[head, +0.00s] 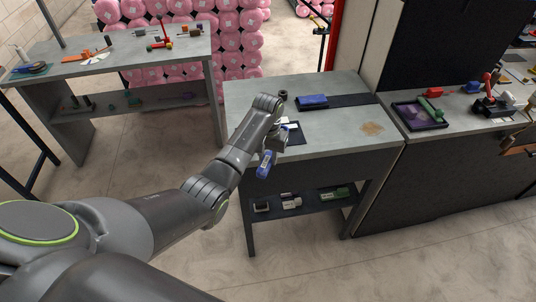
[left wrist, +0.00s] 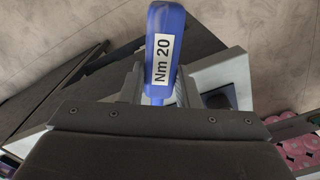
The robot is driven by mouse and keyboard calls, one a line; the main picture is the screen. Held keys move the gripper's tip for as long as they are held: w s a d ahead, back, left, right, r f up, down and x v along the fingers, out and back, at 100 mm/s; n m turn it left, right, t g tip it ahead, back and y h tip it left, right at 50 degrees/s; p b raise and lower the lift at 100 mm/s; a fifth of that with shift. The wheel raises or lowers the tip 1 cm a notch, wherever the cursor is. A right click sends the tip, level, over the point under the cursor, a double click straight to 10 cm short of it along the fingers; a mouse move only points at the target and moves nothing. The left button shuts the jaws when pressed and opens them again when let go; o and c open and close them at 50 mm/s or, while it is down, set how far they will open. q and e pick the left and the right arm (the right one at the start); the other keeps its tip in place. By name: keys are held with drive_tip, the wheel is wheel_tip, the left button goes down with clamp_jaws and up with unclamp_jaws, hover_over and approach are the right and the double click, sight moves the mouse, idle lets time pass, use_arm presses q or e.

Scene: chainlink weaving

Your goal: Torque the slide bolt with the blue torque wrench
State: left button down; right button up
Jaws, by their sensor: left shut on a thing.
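The blue torque wrench (head: 265,164) is in my left gripper (head: 276,143), at the front edge of the middle grey table. Its blue handle (left wrist: 164,42) fills the top middle of the left wrist view, with a white label reading "Nm 20". My left gripper is shut on it; the fingers (left wrist: 160,88) show only partly behind the dark gripper body. The far end of the wrench is hidden. I cannot make out the slide bolt. My right gripper is not in view.
The middle table (head: 345,138) holds a blue object (head: 312,101) on a dark strip and has a lower shelf with small boxes. A bench with a purple tray (head: 418,115) stands right. Another table (head: 110,62) with tools stands left. Floor is clear between tables.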

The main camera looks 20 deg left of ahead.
use_arm(q)
drive_tip(key=shift+f, duration=0.55)
drive_tip(key=shift+f+b, duration=0.55)
drive_tip(key=shift+f, duration=0.65)
